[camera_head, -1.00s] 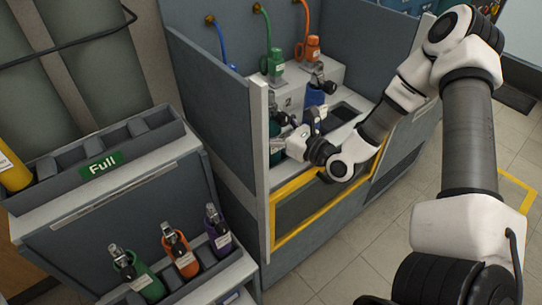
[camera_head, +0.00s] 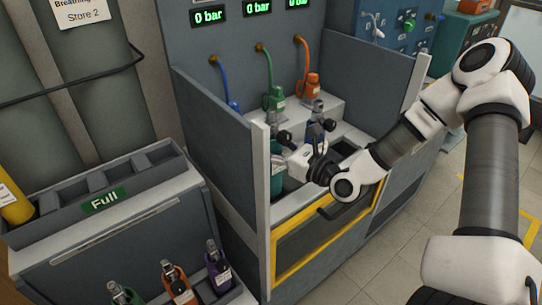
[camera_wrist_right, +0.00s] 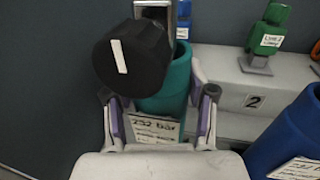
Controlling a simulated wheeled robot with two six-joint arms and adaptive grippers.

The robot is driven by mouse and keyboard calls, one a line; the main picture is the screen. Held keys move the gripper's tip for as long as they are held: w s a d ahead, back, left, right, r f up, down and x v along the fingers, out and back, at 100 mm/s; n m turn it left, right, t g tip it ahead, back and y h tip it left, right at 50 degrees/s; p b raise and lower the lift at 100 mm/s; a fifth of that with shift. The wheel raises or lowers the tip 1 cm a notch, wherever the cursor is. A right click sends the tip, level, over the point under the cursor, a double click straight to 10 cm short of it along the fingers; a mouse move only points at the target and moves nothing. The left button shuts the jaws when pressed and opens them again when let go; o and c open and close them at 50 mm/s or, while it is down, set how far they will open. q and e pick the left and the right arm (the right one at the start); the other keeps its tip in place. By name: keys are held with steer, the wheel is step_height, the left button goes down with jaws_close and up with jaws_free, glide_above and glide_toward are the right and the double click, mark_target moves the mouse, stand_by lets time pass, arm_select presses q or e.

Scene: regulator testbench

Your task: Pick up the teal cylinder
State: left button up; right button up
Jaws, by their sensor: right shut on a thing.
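The teal cylinder (camera_head: 277,172) stands upright at the left end of the testbench, partly hidden by the side panel and my gripper. It also shows in the right wrist view (camera_wrist_right: 172,80), with a black knob (camera_wrist_right: 132,55) on its valve and a white label reading "252 bar". My right gripper (camera_head: 287,158) is shut on its body. In the right wrist view the purple-padded fingers (camera_wrist_right: 160,118) lie on either side of it. I cannot tell whether its base touches the bench. My left gripper is not in view.
A blue cylinder (camera_wrist_right: 292,135) stands close to the right of the teal one. Behind are a step marked 2 (camera_wrist_right: 253,101) and hoses with green (camera_head: 275,98) and orange (camera_head: 309,86) connectors. A grey side panel (camera_head: 235,150) borders the bench. The "Full" rack (camera_head: 150,222) is at left.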

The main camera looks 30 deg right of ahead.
mark_target(271, 110)
step_height(271, 110, up, 13)
steer(key=shift+f+p, duration=0.1)
steer(key=shift+p, duration=0.85)
